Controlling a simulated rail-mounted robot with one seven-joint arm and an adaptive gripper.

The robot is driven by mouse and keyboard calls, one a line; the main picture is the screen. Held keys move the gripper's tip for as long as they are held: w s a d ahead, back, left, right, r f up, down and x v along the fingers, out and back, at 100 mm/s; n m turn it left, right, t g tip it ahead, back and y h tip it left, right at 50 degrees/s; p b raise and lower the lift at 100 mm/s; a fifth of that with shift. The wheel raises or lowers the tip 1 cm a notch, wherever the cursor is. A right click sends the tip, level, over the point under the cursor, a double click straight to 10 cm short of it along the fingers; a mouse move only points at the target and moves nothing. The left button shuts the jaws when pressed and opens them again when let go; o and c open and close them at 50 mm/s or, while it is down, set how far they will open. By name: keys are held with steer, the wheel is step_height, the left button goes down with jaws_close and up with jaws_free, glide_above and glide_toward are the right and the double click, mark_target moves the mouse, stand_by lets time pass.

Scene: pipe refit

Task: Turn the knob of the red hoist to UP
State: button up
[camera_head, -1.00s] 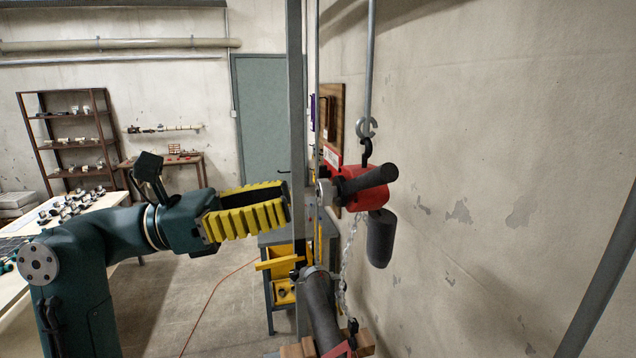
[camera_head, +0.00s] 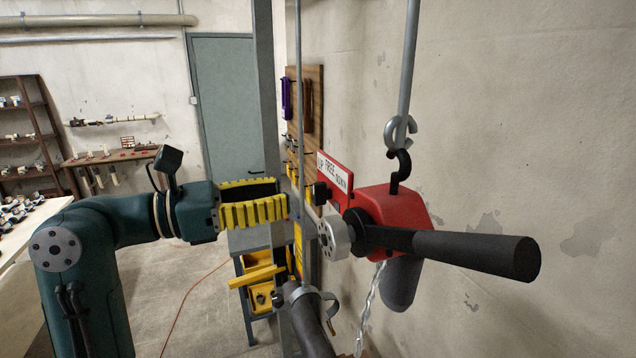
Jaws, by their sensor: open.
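The red hoist (camera_head: 405,210) hangs by a black hook from a metal ring on a rod at the right. A red plate (camera_head: 335,176) on it reads UP, FREE and DOWN. A small black knob (camera_head: 320,193) sits at the left end of this plate; which mark it points to is unclear. A black lever (camera_head: 480,253) sticks out to the right, and a silver wheel (camera_head: 334,238) is on the left side. My gripper (camera_head: 283,197), with yellow ribbed fingers, is open and empty. It points right towards the knob, with a gap between them in the picture.
A grey vertical post (camera_head: 266,90) and a thin rod (camera_head: 299,100) stand near my fingertips. A grey pipe with a clamp (camera_head: 306,310) is below. A tool board (camera_head: 316,110) hangs on the wall behind.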

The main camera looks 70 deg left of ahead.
mark_target(314, 190)
steer(key=w, duration=0.7)
steer(key=shift+w+p, duration=0.15)
steer(key=shift+p, duration=0.25)
jaws_close()
